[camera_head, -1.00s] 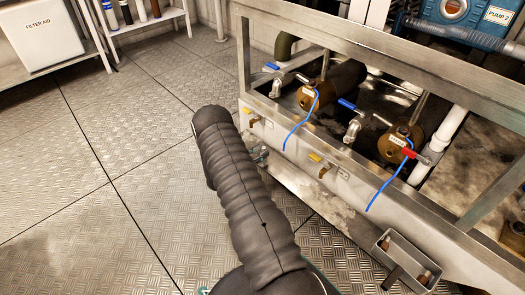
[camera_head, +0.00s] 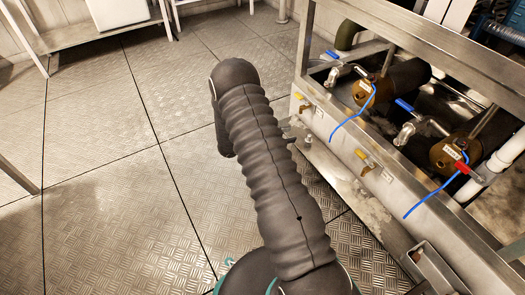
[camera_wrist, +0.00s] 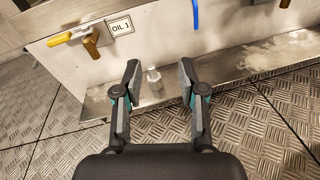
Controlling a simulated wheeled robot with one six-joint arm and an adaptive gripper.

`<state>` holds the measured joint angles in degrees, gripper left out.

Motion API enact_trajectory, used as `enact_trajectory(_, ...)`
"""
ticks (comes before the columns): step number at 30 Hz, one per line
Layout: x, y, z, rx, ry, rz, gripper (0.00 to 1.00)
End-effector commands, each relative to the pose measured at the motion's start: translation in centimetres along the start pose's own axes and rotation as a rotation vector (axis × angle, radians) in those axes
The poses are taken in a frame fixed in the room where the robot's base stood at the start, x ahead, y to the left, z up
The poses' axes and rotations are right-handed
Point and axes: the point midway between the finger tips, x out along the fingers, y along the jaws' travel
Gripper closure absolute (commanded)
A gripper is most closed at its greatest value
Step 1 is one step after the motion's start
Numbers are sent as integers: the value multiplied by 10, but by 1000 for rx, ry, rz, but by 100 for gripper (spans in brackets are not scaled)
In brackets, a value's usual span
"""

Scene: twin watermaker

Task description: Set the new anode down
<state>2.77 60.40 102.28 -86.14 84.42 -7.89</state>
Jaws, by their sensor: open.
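My gripper (camera_wrist: 160,84) is open in the wrist view, its two fingers spread apart. A small pale grey stepped cylinder (camera_wrist: 154,80), which looks like the new anode, stands upright on the metal ledge (camera_wrist: 235,62) beyond and between the fingertips. It appears clear of both fingers. In the head view my dark sleeved arm hides most of the gripper. The ledge (camera_head: 345,192) runs along the foot of the steel frame there.
The frame's front panel carries a yellow-handled tap (camera_wrist: 85,40) beside an OIL 1 label (camera_wrist: 121,26). Blue hoses (camera_head: 352,116) hang from brown housings (camera_head: 366,90). A small metal tray (camera_head: 432,268) sits at lower right. The plate floor (camera_head: 110,200) at left is open.

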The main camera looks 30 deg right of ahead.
Motion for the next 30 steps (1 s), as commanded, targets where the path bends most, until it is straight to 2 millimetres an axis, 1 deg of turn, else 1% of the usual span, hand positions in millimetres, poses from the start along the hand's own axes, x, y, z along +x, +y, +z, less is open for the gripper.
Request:
enact_trajectory(1, -4, 0, 23, 48, 25, -33, 59)
enact_trajectory(3, -10, -5, 48, 104, 64, -83, 59)
enact_trajectory(8, -26, -21, 100, 237, 157, -191, 59)
enact_trajectory(9, -31, -26, 112, 271, 183, -217, 59)
enact_trajectory(12, -43, -39, 140, 355, 249, -280, 59)
enact_trajectory(18, -70, -70, 189, 527, 392, -396, 59)
enact_trajectory(21, -85, -87, 210, 612, 470, -451, 59)
enact_trajectory(30, -135, -138, 261, 867, 725, -601, 59)
